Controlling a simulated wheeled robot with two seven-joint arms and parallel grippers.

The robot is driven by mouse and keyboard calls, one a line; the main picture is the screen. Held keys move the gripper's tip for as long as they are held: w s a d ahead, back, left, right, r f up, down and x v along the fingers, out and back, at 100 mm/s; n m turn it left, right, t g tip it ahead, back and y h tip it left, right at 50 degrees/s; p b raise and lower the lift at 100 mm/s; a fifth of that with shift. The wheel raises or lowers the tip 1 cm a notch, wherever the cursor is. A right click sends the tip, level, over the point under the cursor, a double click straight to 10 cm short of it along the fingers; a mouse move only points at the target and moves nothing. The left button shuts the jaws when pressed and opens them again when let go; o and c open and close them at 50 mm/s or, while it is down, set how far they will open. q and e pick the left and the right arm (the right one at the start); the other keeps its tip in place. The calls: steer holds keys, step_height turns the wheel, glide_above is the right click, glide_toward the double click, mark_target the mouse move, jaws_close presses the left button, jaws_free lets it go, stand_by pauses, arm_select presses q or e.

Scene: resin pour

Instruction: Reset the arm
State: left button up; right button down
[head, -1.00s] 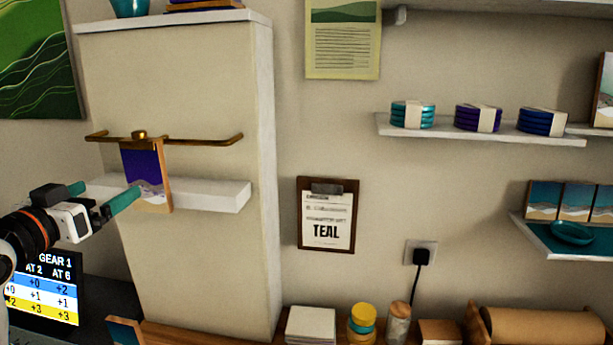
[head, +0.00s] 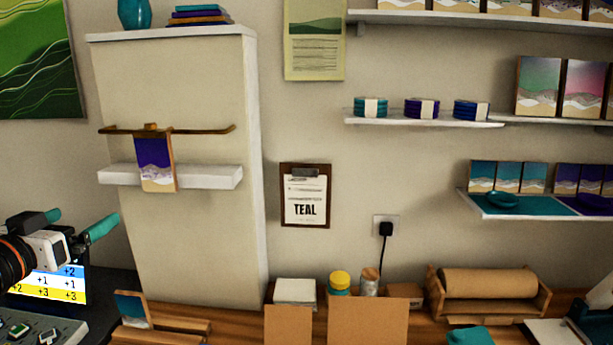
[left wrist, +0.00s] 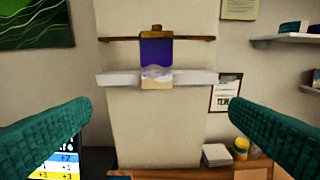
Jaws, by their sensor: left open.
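My left gripper (head: 80,226) is at the lower left in the head view, in front of a screen. It is open and empty, with its two teal fingers spread wide in the left wrist view (left wrist: 160,125). The purple and beige panel (head: 154,160) is at the brass bar (head: 200,130) and white ledge (head: 215,177) on the pale column. The panel also shows between the fingers in the left wrist view (left wrist: 157,58), apart from them.
A lit screen (head: 72,285) and a grey control panel (head: 40,332) are at the lower left. A wooden bench holds a white stack (head: 295,291), jars and a brown paper roll (head: 488,283). Shelves with panels and coasters are at the right. A TEAL clipboard (head: 306,209) hangs on the wall.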

arm_select(q)
steer(key=s+d+f+g, duration=0.2)
steer(key=d+f, duration=0.1)
steer(key=f, duration=0.6)
steer(key=s+d+f+g, duration=0.2)
steer(key=d+f+g, duration=0.1)
steer(key=f, duration=0.6)
steer(key=s+d+f+g, duration=0.2)
steer(key=s+d+f, duration=0.1)
steer(key=f, duration=0.7)
steer(key=s+d+f+m+g+y, duration=0.1)
steer(key=s+d+f+g, duration=0.25)
steer(key=s+f, duration=0.5)
steer(key=s+d+f+g, duration=0.3)
steer(key=s+d+f, duration=0.15)
steer(key=s, duration=0.75)
step_height(320, 180, down, 28)
steer(key=s+g, duration=0.2)
steer(key=s+a+f, duration=0.3)
steer(key=s+f, duration=1.1)
steer(key=s, duration=0.1)
steer(key=shift+f+g, duration=0.35)
steer(key=shift+s+a, duration=0.1)
